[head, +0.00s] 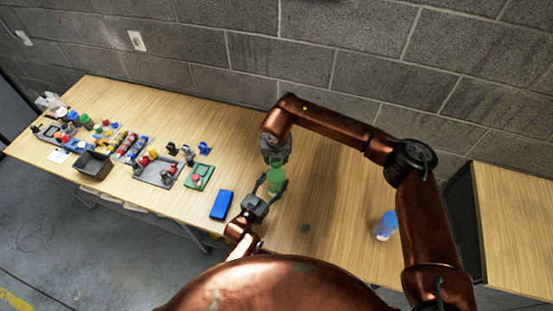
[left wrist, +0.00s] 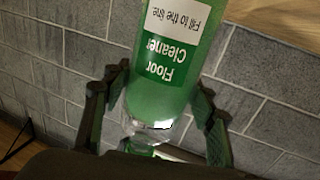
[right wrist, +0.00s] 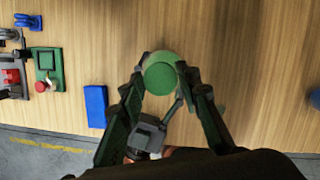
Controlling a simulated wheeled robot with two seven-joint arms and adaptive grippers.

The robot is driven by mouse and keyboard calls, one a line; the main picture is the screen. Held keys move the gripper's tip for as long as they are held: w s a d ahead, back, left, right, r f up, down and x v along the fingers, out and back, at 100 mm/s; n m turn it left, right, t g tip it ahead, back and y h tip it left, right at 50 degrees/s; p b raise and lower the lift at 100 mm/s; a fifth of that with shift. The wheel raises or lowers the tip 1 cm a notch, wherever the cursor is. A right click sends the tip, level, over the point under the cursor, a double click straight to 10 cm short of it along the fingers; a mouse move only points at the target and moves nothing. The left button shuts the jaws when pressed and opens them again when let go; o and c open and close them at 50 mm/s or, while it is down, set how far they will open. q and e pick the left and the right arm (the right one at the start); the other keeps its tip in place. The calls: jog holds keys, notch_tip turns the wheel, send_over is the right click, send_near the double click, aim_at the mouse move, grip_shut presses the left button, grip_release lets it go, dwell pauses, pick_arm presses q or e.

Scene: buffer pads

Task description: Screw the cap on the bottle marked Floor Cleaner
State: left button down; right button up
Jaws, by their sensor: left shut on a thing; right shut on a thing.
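The green bottle (head: 276,182) stands on the table in the head view. In the left wrist view the bottle (left wrist: 160,85) appears inverted, with a white label and the words "Floor Cleaner". My left gripper (head: 262,197) is shut around the bottle from the front. My right gripper (head: 274,160) points down from above the bottle and is shut on the green cap (right wrist: 160,78), which shows between its fingertips in the right wrist view. The cap is at the bottle's top; the exact seating on the neck is hidden.
A blue block (head: 221,204) lies left of the bottle. A blue bottle (head: 385,226) stands to the right. Trays, a grey bin (head: 93,166) and several small parts crowd the table's left side. The table around the green bottle is mostly clear. A block wall stands behind.

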jog(key=m, duration=0.3)
jog(key=m+h, duration=0.1)
jog(key=m, duration=0.2)
jog(key=shift+w+a+h, duration=0.1)
jog(key=shift+a+h, duration=0.1)
jog(key=shift+h, duration=0.1)
jog(key=m+g, duration=0.1)
jog(key=m, duration=0.2)
jog(key=m+h, duration=0.1)
jog(key=m, duration=0.3)
jog(key=shift+w+g, duration=0.1)
jog(key=shift+g, duration=0.3)
jog(key=m+g, duration=0.1)
jog(key=m, duration=0.4)
jog(key=shift+h, duration=0.3)
jog(key=m+g, duration=0.1)
jog(key=m, duration=0.1)
jog(key=shift+w+m, duration=0.1)
jog(key=shift+m, duration=0.3)
jog(key=m, duration=0.3)
jog(key=m+g, duration=0.1)
jog(key=m, duration=0.2)
jog(key=shift+w+g+y, duration=0.1)
jog(key=shift+g+y, duration=0.2)
jog(key=shift+y, duration=0.1)
jog(key=o, duration=0.7)
jog(key=shift+f, duration=0.1)
